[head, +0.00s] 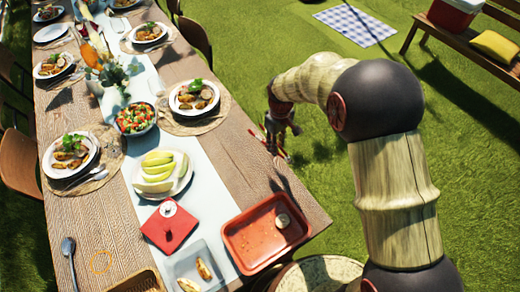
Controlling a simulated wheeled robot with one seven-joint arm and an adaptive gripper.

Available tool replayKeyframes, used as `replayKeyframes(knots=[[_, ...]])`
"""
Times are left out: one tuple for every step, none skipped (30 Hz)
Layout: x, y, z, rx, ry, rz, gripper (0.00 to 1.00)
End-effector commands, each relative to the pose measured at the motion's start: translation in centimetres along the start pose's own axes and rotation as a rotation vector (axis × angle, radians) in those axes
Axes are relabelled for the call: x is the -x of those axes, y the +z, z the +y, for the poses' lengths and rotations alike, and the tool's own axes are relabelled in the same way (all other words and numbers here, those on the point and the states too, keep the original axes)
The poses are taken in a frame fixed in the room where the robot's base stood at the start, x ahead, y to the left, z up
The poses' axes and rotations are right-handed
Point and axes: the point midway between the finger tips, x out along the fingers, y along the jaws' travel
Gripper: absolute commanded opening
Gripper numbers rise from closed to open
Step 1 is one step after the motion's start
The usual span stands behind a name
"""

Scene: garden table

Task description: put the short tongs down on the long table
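The long table (115,235) is wooden, with a pale runner, and runs from the front to the far upper left. My gripper (273,143) is beside the table's right edge, around the middle of the view. Small red, thin parts show at its end, but I cannot tell whether they are fingertips or the short tongs. The fingers are too small and dark to show whether they are open or shut. I cannot clearly make out the short tongs anywhere. A dark, spoon-like utensil (69,257) lies at the table's front left.
An orange tray (243,258) with a small round item stands at the front right corner. Beside it are a red board (160,237), a grey dish (182,277) and a banana plate (141,191). A thin orange ring (100,262) marks bare wood at front left.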

Motion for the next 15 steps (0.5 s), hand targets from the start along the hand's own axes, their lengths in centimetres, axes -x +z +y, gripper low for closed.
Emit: replayKeyframes(knots=[[-0.5, -1.2, -1.6, 0.086, 0.007, 0.036, 0.22], [-0.6, -1.8, -2.3, 0.129, 0.006, 0.053, 0.22], [-0.6, -2.4, -3.1, 0.179, 0.007, 0.074, 0.22], [-0.6, -2.8, -3.6, 0.211, 0.007, 0.087, 0.22], [-0.5, -3.1, -4.0, 0.238, 0.006, 0.098, 0.22], [-0.5, -3.5, -4.5, 0.269, 0.006, 0.111, 0.22], [-0.5, -3.7, -4.8, 0.285, 0.004, 0.118, 0.22], [-0.5, -3.9, -5.0, 0.300, 0.003, 0.123, 0.22], [-0.5, -4.0, -5.3, 0.314, 0.002, 0.128, 0.22], [-0.5, -4.1, -5.4, 0.321, 0.002, 0.131, 0.22], [-0.5, -4.2, -5.5, 0.325, 0.001, 0.133, 0.22], [-0.5, -4.2, -5.5, 0.328, 0.001, 0.135, 0.22], [-0.6, -4.2, -5.5, 0.329, 0.001, 0.135, 0.22], [-0.6, -4.2, -5.5, 0.329, 0.001, 0.135, 0.22], [-0.8, -4.2, -5.5, 0.329, 0.001, 0.135, 0.22]])
